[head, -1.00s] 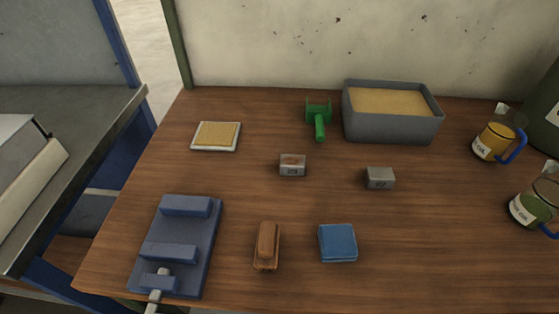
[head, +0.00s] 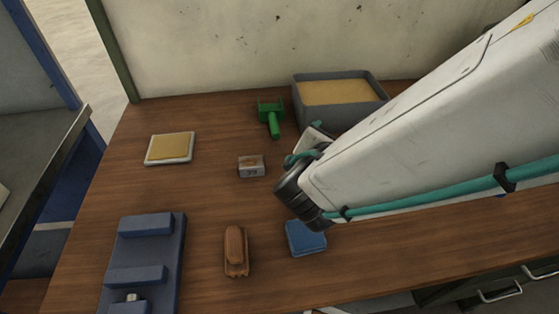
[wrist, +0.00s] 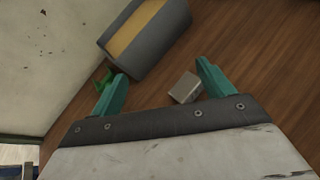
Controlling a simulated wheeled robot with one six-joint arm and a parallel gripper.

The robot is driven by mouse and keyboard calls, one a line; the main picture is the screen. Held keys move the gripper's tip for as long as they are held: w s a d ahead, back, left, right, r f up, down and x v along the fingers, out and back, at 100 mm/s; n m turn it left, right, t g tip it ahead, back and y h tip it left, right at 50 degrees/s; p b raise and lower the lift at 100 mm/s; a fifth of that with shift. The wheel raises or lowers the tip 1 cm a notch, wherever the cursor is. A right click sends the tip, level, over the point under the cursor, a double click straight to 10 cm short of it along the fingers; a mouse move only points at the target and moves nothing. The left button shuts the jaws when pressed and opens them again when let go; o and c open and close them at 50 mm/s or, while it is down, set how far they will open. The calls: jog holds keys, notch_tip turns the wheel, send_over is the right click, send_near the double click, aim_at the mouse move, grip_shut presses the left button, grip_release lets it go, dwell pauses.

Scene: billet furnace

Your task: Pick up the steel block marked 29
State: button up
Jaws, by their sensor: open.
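A small grey steel block (head: 251,167) with a brownish top stands in mid-table in the head view. Its front carries two dark digits that look like 29 or 39, too small to be sure. My gripper (wrist: 160,71) is open and empty in the wrist view, its two teal fingers apart. A plain-looking grey block (wrist: 186,87) lies below it, closer to the right finger; no number is readable. By its place near the bin, it seems to be the right-hand block, hidden behind my arm in the head view. The gripper is mostly hidden there too.
A grey bin of sand-coloured fill (head: 342,90) and a green tool (head: 271,117) stand at the back. A framed tan pad (head: 170,148), blue fixture (head: 146,262), brown brush-like item (head: 236,250) and blue pad (head: 305,238) lie around. Bare wood surrounds the numbered block.

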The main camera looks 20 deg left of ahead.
aim_at(251, 161)
jog(key=s+a+f+n+y, duration=0.2)
jog(key=s+a+n, duration=0.1)
jog(key=a, duration=0.1)
jog(key=s+a+f+n+g+y, duration=0.1)
jog(key=s+a+f+n+y, duration=0.1)
jog(key=a, duration=0.3)
jog(key=s+a+f+n+y, duration=0.2)
jog(key=s+a+f+n, duration=0.1)
jog(key=s+a+n, duration=0.1)
jog(key=shift+s+a+g+y, duration=0.4)
jog(key=shift+x, duration=0.85)
jog(key=x, duration=0.5)
jog(key=shift+w+a, duration=0.35)
jog(key=shift+r, duration=0.15)
jog(key=c, duration=1.5)
